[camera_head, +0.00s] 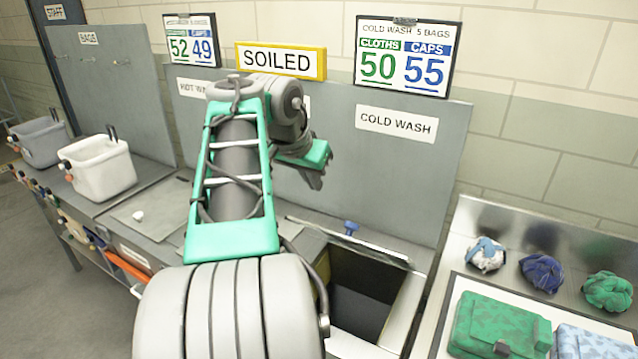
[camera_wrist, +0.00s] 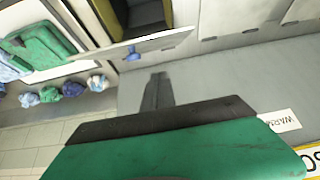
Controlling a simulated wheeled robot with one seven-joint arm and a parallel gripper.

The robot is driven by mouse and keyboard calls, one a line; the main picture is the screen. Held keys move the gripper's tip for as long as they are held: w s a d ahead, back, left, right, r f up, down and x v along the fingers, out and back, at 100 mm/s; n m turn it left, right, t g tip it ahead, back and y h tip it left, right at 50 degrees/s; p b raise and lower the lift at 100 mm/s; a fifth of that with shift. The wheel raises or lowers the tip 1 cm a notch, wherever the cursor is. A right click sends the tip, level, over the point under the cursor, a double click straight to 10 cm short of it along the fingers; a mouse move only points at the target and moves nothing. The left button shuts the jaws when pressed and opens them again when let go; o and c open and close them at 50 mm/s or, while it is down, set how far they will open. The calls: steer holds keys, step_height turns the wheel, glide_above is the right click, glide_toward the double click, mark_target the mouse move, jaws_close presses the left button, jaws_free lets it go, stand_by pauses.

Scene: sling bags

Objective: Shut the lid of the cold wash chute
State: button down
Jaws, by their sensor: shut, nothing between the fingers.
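The cold wash chute (camera_head: 412,312) is in the counter below the "COLD WASH" sign (camera_head: 397,124). My gripper (camera_head: 316,181) is shut and empty, above and to the left of the knob, in front of the grey back panel, touching nothing that I can see.
Right of the chute, a steel counter holds a tray with green (camera_head: 495,325) and light blue (camera_head: 592,342) bags, and several rolled cloths (camera_head: 541,272) behind. At left are a white bin (camera_head: 102,168) and a grey bin (camera_head: 42,143). My arm hides part of the counter.

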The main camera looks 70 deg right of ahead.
steer(key=x, duration=1)
steer(key=shift+s+f, duration=0.1)
steer(key=shift+s, duration=0.1)
steer(key=shift+w+a+f+p, duration=0.15)
steer(key=shift+a+f+p, duration=0.4)
steer(key=shift+a+f, duration=0.5)
steer(key=shift+a, duration=0.3)
steer(key=shift+f, duration=0.2)
